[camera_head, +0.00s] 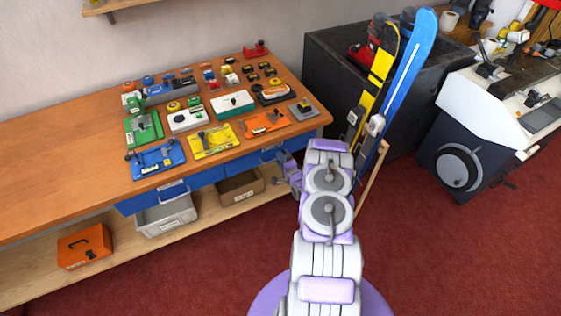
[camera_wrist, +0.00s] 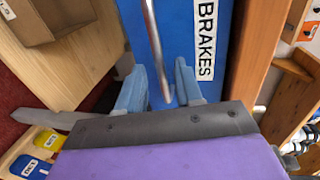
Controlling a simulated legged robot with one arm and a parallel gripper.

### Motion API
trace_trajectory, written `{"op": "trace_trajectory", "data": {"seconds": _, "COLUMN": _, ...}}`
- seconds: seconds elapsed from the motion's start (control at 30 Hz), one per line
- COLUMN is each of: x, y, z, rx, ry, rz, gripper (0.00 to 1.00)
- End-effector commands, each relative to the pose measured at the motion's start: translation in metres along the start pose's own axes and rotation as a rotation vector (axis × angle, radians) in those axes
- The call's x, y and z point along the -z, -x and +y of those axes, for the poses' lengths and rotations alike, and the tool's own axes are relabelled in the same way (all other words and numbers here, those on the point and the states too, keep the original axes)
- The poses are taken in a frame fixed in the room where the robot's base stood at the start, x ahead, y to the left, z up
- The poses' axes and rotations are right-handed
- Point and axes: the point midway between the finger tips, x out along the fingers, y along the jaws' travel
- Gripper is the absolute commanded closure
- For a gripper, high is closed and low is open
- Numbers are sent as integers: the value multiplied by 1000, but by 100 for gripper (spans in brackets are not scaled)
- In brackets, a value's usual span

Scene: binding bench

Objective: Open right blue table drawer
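The right blue table drawer (camera_head: 238,164) is under the right part of the wooden workbench top and looks closed. In the wrist view its blue front (camera_wrist: 178,22) fills the upper middle, with a white BRAKES label (camera_wrist: 205,40). A metal bar handle (camera_wrist: 153,45) runs along this front. My gripper (camera_head: 284,162) is at the right end of the drawer front. In the wrist view my gripper (camera_wrist: 158,88) is open, with one finger on each side of the handle. Contact between fingers and handle cannot be told.
The left blue drawer (camera_head: 140,201) sits beside it. A grey bin (camera_head: 167,217), a cardboard box (camera_head: 240,187) and an orange case (camera_head: 84,246) stand on the lower shelf. A black cabinet (camera_head: 335,75) and skis (camera_head: 408,70) stand to the right. Red floor is clear at front.

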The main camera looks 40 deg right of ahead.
Motion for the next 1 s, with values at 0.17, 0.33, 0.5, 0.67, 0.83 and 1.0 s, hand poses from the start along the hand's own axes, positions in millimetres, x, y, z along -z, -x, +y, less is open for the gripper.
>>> {"op": "trace_trajectory", "data": {"seconds": 0.17, "x": -2, "y": 0, "z": -1, "rx": 1, "ry": 2, "rz": 0, "gripper": 65}}
{"op": "trace_trajectory", "data": {"seconds": 0.33, "x": -5, "y": 1, "z": -2, "rx": 2, "ry": 6, "rz": 1, "gripper": 72}}
{"op": "trace_trajectory", "data": {"seconds": 0.5, "x": -3, "y": 0, "z": -2, "rx": 1, "ry": 4, "rz": 1, "gripper": 88}}
{"op": "trace_trajectory", "data": {"seconds": 0.67, "x": 0, "y": -1, "z": -1, "rx": 1, "ry": 2, "rz": 1, "gripper": 100}}
{"op": "trace_trajectory", "data": {"seconds": 0.83, "x": 1, "y": -1, "z": -1, "rx": 1, "ry": 2, "rz": 4, "gripper": 100}}
{"op": "trace_trajectory", "data": {"seconds": 1.0, "x": 2, "y": -1, "z": 0, "rx": 0, "ry": 2, "rz": 8, "gripper": 100}}
